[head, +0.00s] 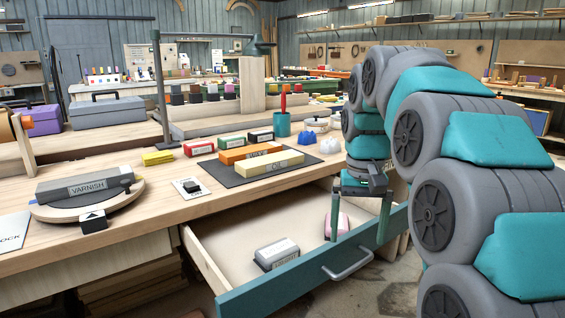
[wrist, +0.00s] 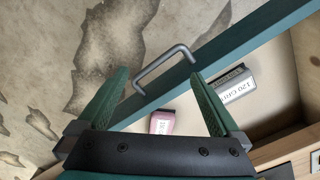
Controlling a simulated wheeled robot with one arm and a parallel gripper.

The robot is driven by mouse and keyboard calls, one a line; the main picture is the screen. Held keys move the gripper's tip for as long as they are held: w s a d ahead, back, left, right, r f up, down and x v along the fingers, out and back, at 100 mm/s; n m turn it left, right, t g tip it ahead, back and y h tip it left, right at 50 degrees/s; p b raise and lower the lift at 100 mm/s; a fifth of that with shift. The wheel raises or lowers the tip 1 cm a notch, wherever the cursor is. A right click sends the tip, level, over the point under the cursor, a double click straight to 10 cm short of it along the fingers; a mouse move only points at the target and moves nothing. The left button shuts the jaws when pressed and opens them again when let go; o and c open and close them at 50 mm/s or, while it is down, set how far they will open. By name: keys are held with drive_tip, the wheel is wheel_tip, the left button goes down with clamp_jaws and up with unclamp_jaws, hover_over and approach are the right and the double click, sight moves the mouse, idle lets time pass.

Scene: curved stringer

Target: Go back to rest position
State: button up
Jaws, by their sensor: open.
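My gripper (head: 360,218) is at the end of my teal and grey arm, above the right part of the open drawer. Its two green fingers are spread wide with nothing between them, as the wrist view (wrist: 163,95) also shows. The drawer (head: 300,274) is pulled out, with a teal front and a grey handle (head: 348,264). Inside lie a grey labelled block (head: 277,254) and a pink block (head: 336,225). In the wrist view the pink block (wrist: 162,122) lies below the fingers and the grey block (wrist: 233,84) lies to the right.
The workbench (head: 150,205) holds a varnish block (head: 85,184) on a curved piece, an orange block (head: 254,152) and a yellow block (head: 270,164) on a dark mat, and a teal cup (head: 283,125). A toolbox (head: 107,111) stands behind. Concrete floor (wrist: 60,60) lies in front of the drawer.

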drive_tip(key=s+f, duration=0.6)
drive_tip(key=s, duration=0.4)
drive_tip(key=s+f+n+g, duration=0.1)
drive_tip(key=s+f, duration=0.5)
drive_tip(key=s, duration=0.4)
drive_tip(key=s+f, duration=0.6)
drive_tip(key=s, duration=0.4)
drive_tip(key=shift+s, duration=0.3)
drive_tip(key=shift+d+f, duration=0.1)
